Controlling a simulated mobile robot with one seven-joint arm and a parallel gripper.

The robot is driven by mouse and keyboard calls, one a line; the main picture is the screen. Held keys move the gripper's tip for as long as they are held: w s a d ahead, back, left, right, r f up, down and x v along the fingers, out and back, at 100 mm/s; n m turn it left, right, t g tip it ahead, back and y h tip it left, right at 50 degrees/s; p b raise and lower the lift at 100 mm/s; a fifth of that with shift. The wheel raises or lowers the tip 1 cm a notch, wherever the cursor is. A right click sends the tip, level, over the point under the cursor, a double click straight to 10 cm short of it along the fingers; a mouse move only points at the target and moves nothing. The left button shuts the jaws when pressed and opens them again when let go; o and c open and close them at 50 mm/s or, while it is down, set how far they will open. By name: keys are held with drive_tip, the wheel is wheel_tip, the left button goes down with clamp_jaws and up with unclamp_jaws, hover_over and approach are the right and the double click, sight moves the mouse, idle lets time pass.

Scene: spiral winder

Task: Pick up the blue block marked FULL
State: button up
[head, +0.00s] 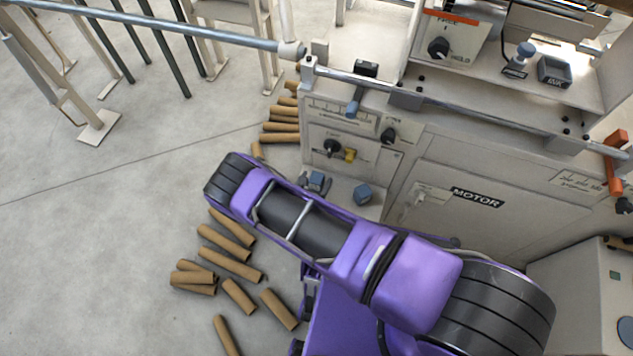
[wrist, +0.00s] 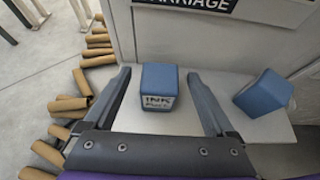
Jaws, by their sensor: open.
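A blue block (wrist: 160,86) with dark handwriting on a white label, which seems to read INK FULL, sits on a pale shelf (wrist: 185,123). In the wrist view my gripper (wrist: 158,75) is open, with one dark finger on each side of this block and a gap on both sides. The head view shows the block (head: 316,180) small, beside my arm, with the fingers close around it. A second blue block (wrist: 264,93) sits to the right, turned at an angle, outside the right finger; no marking shows on it. It also shows in the head view (head: 363,195).
A machine panel lettered CARRIAGE (wrist: 200,5) rises behind the shelf. Many cardboard tubes (head: 230,263) lie on the floor left of the shelf. A cabinet lettered MOTOR (head: 477,198) stands to the right. Open floor (head: 90,250) lies at the far left.

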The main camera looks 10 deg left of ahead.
drive_tip(key=shift+w+f, duration=0.3)
drive_tip(key=shift+w, duration=0.25)
clamp_jaws()
drive_tip(key=shift+r, duration=0.15)
